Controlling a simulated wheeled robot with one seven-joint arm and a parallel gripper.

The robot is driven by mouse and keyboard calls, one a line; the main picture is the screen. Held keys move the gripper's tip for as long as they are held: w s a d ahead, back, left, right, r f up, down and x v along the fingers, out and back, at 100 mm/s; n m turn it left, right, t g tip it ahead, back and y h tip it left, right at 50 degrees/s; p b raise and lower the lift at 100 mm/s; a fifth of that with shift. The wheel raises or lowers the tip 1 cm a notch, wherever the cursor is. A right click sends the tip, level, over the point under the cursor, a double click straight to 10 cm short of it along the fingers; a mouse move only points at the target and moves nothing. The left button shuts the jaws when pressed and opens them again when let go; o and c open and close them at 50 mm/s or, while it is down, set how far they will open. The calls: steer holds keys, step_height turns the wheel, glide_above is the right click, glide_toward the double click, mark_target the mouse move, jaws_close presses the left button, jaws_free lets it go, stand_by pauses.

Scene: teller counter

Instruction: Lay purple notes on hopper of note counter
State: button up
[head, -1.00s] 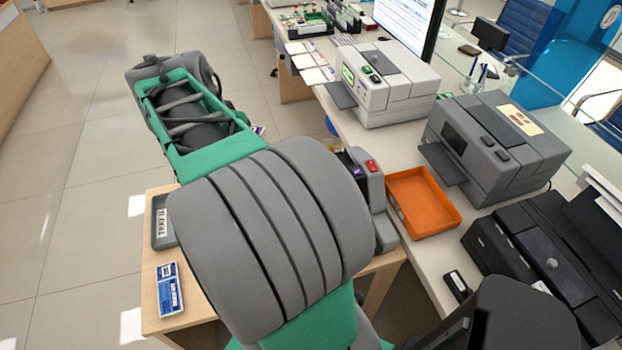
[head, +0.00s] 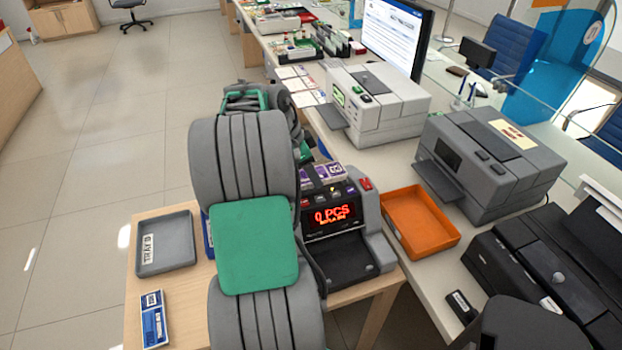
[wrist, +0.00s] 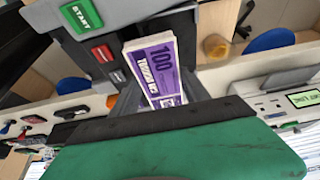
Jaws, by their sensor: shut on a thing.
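The purple notes (wrist: 155,72), marked 100, are held between the fingers of my gripper (wrist: 152,98) in the wrist view. In the head view purple notes (head: 322,174) show at the top back of the note counter (head: 372,228), by its hopper. I cannot tell whether they touch the hopper, and my arm hides most of the gripper there. The counter's red display reads 0 PCS. Its green START button (wrist: 82,15) shows in the wrist view, close to the notes.
A grey tray (head: 166,262) and a blue banded bundle (head: 153,318) lie on the wooden table, left of my arm. An orange tray (head: 456,235) is right of the counter. A grey machine (head: 490,160) and a white machine (head: 378,100) stand on the long counter.

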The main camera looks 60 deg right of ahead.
mark_target(311, 190)
steer(key=d+f, duration=0.1)
steer(key=w+d+f, duration=0.1)
steer(key=shift+f, duration=0.35)
steer(key=shift+w+d+f+p, duration=0.15)
steer(key=shift+f+p, duration=0.45)
steer(key=shift+f, duration=1.1)
steer(key=shift+f, duration=0.15)
steer(key=o, duration=1.6)
